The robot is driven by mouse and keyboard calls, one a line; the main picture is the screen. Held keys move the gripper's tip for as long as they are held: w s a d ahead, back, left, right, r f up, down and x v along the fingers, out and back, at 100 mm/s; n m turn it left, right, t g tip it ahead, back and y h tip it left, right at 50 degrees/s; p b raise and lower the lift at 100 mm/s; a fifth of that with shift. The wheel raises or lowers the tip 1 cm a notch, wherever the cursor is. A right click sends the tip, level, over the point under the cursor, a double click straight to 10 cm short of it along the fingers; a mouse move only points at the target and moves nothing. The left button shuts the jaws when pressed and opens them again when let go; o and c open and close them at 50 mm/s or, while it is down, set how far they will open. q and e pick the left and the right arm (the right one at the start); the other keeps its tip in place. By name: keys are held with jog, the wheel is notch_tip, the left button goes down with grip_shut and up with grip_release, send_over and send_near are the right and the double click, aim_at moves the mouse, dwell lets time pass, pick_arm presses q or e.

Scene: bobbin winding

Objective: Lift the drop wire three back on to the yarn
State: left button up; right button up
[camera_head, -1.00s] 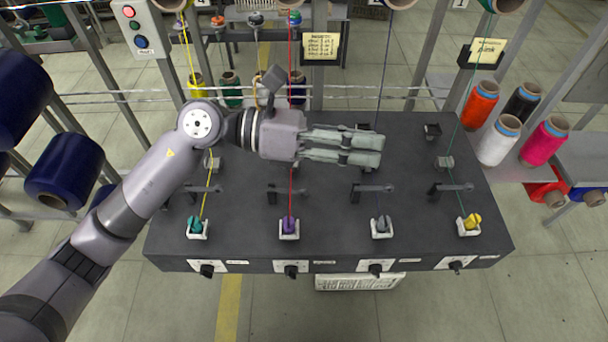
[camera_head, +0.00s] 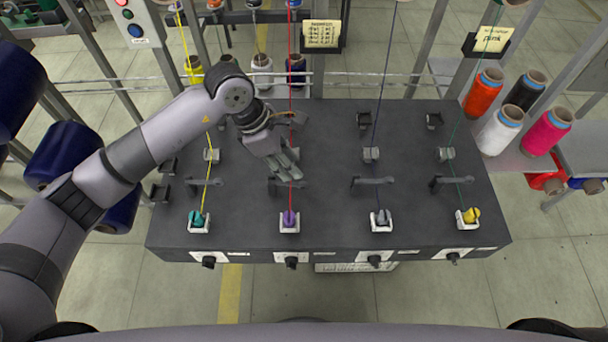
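The dark winding bench (camera_head: 330,228) carries a row of yarn stations. At the third station from the left, a dark blue yarn (camera_head: 384,75) runs down past a small grey block (camera_head: 371,154) and a dark lever arm (camera_head: 372,182) to a grey bobbin (camera_head: 381,217). I cannot tell which of these small parts is drop wire three, or whether it touches the yarn. My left gripper (camera_head: 287,174) is over the second station, in front of the red yarn (camera_head: 290,80), apart from the third station. Its fingers point toward the bench front and look close together; their opening is unclear. My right gripper is out of view.
Neighbouring stations have a teal bobbin (camera_head: 197,218), a purple bobbin (camera_head: 289,218) and a yellow bobbin (camera_head: 470,215). Taut yarns cross above the bench. Large cones, including an orange one (camera_head: 483,92), stand at the right. The third station is clear of my arm.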

aim_at(305, 183)
pick_arm(q)
jog(key=p+x, duration=0.1)
jog(key=x, duration=0.6)
jog(key=shift+d+f+p, duration=0.15)
jog(key=shift+d+p, duration=0.05)
jog(key=shift+p, duration=0.2)
jog(key=shift+d+f, duration=0.15)
jog(key=shift+f, duration=0.4)
jog(key=shift+c, duration=0.6)
grip_shut()
